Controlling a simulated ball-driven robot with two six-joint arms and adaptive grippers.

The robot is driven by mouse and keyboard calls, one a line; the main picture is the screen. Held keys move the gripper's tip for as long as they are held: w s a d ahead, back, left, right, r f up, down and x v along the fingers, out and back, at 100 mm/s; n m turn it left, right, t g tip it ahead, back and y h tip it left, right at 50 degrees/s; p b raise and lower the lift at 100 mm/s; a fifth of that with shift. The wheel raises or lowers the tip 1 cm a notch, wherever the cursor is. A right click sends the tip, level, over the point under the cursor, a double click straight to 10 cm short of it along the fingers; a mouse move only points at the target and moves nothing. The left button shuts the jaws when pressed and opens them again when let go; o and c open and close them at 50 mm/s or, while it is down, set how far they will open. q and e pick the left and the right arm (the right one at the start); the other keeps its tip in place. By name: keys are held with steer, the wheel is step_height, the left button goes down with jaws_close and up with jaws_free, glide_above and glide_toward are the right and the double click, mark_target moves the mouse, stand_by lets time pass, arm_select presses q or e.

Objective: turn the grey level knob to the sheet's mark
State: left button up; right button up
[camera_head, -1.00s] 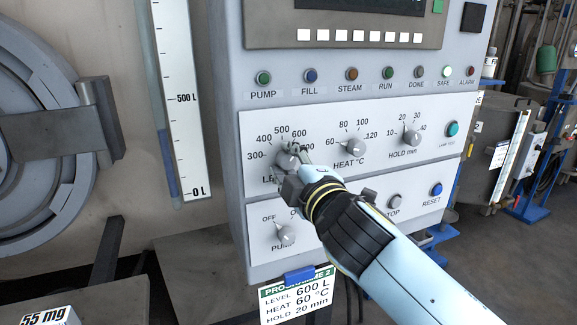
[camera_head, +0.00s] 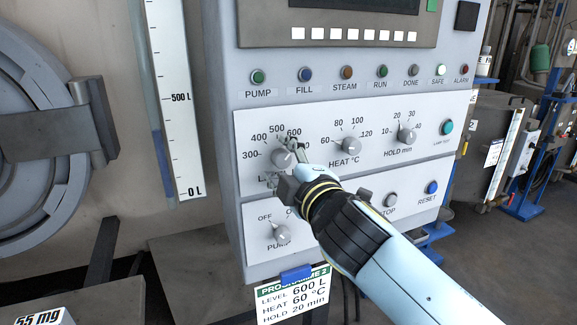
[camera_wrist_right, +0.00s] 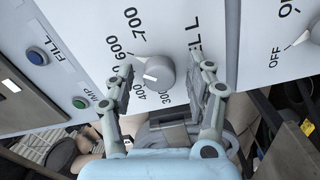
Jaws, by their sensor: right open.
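The grey level knob (camera_head: 281,159) is at the left of the panel's upper dial row, partly covered by my gripper in the head view. My right gripper (camera_wrist_right: 163,82) is open, one finger on each side of the knob, with gaps visible. It also shows in the head view (camera_head: 286,156). The sheet (camera_head: 293,295) below the panel reads LEVEL 600 L. My left gripper is out of view.
The heat knob (camera_head: 351,145) and hold knob (camera_head: 407,135) are to the right. The pump knob (camera_head: 282,235) is below. Stop (camera_head: 390,200) and reset (camera_head: 432,187) buttons are near my right arm. A sight gauge (camera_head: 175,100) stands to the panel's left.

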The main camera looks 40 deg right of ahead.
steer(key=v, duration=1.2)
steer(key=shift+f, duration=0.1)
step_height(320, 180, down, 23)
steer(key=w+g+y+b, duration=0.2)
steer(key=g+b, duration=0.1)
steer(key=b, duration=0.2)
steer(key=s+f+m+g+b, duration=0.1)
steer(key=s+f+m+g, duration=0.15)
steer(key=f, duration=0.75)
steer(key=s+f+m+g+b, duration=0.15)
steer(key=s+f, duration=0.25)
steer(key=f, duration=0.6)
steer(key=s+d+f+m+g+y+b, duration=0.1)
steer(key=s+f+m+g, duration=0.15)
steer(key=s+f, duration=0.5)
steer(key=s+d+f+m+g, duration=0.1)
steer(key=s+d+f+g, duration=0.15)
steer(key=s+f, duration=0.5)
steer(key=s+f+m+g, duration=0.2)
steer(key=s+f, duration=0.1)
steer(key=s, duration=0.4)
steer(key=s+f+m+g, duration=0.2)
steer(key=s+f, duration=0.1)
steer(key=s, duration=0.5)
steer(key=shift+s+a+f+g+y, duration=0.2)
steer(key=shift+s+f+g+y, duration=0.05)
steer(key=shift+s+g+y, duration=0.1)
